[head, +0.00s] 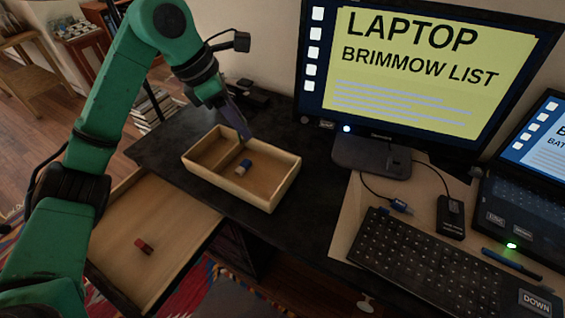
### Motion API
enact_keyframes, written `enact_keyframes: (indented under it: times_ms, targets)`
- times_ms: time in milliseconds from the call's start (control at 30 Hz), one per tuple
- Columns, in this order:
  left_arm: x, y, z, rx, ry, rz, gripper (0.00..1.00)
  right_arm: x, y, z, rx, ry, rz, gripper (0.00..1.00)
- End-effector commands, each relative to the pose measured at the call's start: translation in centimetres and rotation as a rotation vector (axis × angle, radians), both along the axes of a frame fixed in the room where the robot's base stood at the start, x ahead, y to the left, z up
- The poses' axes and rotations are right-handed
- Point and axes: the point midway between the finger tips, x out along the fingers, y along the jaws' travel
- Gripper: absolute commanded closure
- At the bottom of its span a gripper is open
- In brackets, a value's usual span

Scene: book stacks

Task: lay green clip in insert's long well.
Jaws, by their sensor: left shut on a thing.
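The insert (232,190) is a shallow, light wooden tray on the black desk, with a divider between a smaller well at the back left and a larger well at the front right. My left gripper (246,136) comes down from above, its fingertips over the insert's back edge. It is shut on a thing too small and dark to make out. I cannot pick out a green clip anywhere in view. A blue and white block (243,168) lies in the larger well, near the divider. My right gripper is not in view.
An open drawer (180,240) with a small red object (144,246) is at the lower left. A monitor (420,70) on its stand is behind right of the insert. A keyboard (420,265) and laptop (525,215) are at the right. Black desk beside the insert is clear.

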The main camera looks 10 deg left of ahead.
Motion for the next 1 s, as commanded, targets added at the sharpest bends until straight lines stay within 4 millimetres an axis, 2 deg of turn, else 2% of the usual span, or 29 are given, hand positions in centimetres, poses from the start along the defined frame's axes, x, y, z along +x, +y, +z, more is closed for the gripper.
enact_keyframes:
  times_ms: [33,167,267,600,1000]
  targets:
    - [-0.1,-0.9,0.9,0.0,-0.001,-0.021,1.0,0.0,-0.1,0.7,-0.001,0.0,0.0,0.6]
    - [-0.2,-1.8,0.6,0.0,0.002,-0.046,1.0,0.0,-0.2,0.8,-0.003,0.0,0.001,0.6]
    - [-0.3,-1.8,-1.6,0.0,0.007,-0.046,1.0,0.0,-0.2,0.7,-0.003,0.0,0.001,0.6]
    - [-0.4,-1.8,-12.6,-0.002,0.007,-0.044,1.0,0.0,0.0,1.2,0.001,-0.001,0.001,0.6]
    - [-0.3,-1.7,-19.1,-0.001,0.002,-0.045,1.0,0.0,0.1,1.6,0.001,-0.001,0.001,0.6]
